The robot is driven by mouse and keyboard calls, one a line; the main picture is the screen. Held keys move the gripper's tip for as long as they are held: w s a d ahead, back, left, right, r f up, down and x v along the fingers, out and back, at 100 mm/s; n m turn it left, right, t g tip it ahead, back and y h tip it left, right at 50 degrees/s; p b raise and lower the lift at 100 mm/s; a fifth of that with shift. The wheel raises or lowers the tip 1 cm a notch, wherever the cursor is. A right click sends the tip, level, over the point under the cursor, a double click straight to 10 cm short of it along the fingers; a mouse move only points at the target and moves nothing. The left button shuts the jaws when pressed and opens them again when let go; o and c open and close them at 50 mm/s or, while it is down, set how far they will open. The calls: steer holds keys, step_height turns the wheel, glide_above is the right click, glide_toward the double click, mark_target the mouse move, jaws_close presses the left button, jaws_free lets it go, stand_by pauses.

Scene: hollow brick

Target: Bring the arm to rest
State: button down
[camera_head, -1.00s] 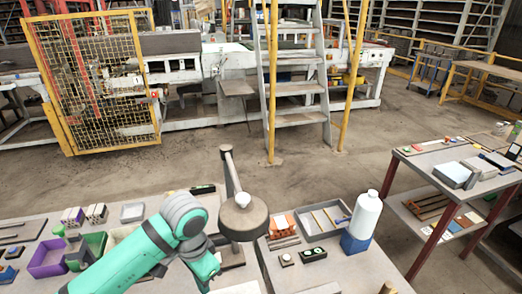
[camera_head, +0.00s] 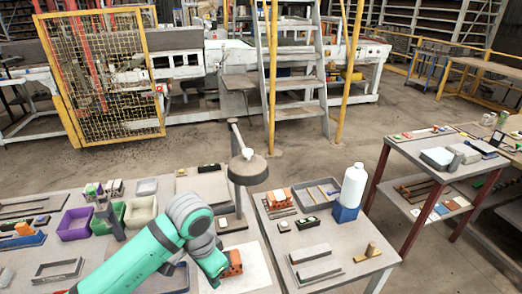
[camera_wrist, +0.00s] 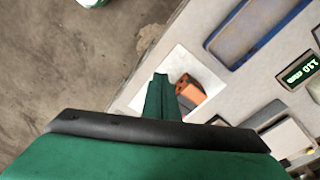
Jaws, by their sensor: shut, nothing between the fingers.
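My teal arm reaches up from the bottom of the head view and bends down at a grey joint over the front of the left table (camera_head: 150,187). My gripper (camera_wrist: 160,78) shows in the wrist view as a narrow dark green shape, shut and empty, above the table area. An orange hollow brick (camera_head: 233,264) lies on a white sheet (camera_head: 256,272), partly behind my arm. In the wrist view the brick (camera_wrist: 188,90) shows just right of my gripper; contact cannot be judged.
A round-headed stand (camera_head: 247,170) rises near my arm. Purple (camera_head: 74,225) and green bins stand left. A digital display (camera_wrist: 298,70) shows in the wrist view.

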steer(key=w+d+r+n+t+h, duration=0.2)
steer(key=w+d+r+t+h, duration=0.15)
steer(key=d, duration=0.65)
steer(key=w+d+r+n+t+h, duration=0.25)
steer(key=d+t+h, duration=0.2)
steer(key=d, duration=0.55)
steer(key=w+d+r+n+t+h, duration=0.25)
steer(key=d+t, duration=0.25)
steer(key=d, duration=0.5)
steer(key=s+a+f+n+t+y, duration=0.2)
steer(key=s+a+f+n+y, duration=0.25)
steer(key=s+f, duration=0.4)
steer(key=s+a+f+n+t+y, duration=0.1)
steer(key=s+a+f+n+y, duration=0.3)
steer(key=s+f, duration=0.4)
steer(key=s+a+f+m+y, duration=0.1)
steer(key=s+a+m, duration=0.2)
steer(key=s, duration=0.7)
steer(key=s+a+f+m+g+y, duration=0.1)
steer(key=s+a+f+m, duration=0.1)
steer(key=s+a, duration=0.4)
steer(key=s+m, duration=0.1)
steer(key=s, duration=0.4)
steer(key=shift+s+y, duration=0.25)
steer(key=shift+y, duration=0.05)
